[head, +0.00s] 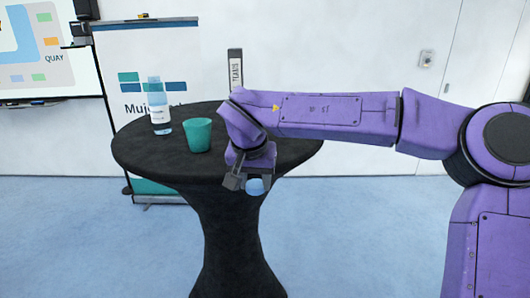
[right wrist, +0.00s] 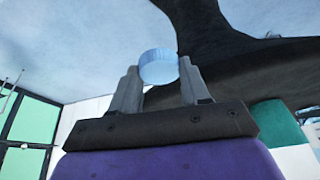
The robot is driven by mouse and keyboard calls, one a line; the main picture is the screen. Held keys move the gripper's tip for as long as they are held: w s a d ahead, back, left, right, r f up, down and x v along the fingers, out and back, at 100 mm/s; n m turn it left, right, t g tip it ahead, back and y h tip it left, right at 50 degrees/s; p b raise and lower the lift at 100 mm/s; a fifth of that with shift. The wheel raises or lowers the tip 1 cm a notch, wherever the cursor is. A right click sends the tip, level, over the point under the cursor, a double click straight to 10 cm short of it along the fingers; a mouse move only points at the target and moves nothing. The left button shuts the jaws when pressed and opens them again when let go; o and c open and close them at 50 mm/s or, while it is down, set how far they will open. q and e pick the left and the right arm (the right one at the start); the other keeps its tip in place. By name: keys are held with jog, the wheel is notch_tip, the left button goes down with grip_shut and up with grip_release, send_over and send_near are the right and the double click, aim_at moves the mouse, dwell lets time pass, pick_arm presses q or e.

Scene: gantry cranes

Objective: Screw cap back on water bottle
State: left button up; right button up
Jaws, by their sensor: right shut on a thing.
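The clear water bottle (head: 160,118) with a white label stands upright on the left part of the round black table (head: 135,152). Its top is too small to tell in detail. My right gripper (head: 246,184) is shut on a light blue cap (head: 258,187), in front of the table's near edge and to the right of the bottle. In the right wrist view, the cap (right wrist: 158,66) sits between the two grey fingertips of the right gripper (right wrist: 160,75). My left gripper is not in view.
A teal cup (head: 198,136) stands on the table between the bottle and my right arm. A dark upright box (head: 235,70) shows behind my arm. A banner (head: 130,50) stands behind the table. The floor in front is clear.

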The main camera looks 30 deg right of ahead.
jog(key=a+f+n+y, duration=0.1)
jog(key=a+f+n, duration=0.1)
jog(key=f, duration=0.3)
jog(key=a+f+n+y, duration=0.1)
jog(key=a+f+n, duration=0.1)
jog(key=f, duration=0.4)
jog(key=a+f+n+t, duration=0.1)
jog(key=a+f+n, duration=0.2)
jog(key=f, duration=0.3)
jog(key=shift+s+n+y, duration=0.3)
jog(key=shift+n+y, duration=0.1)
jog(key=shift+n, duration=0.1)
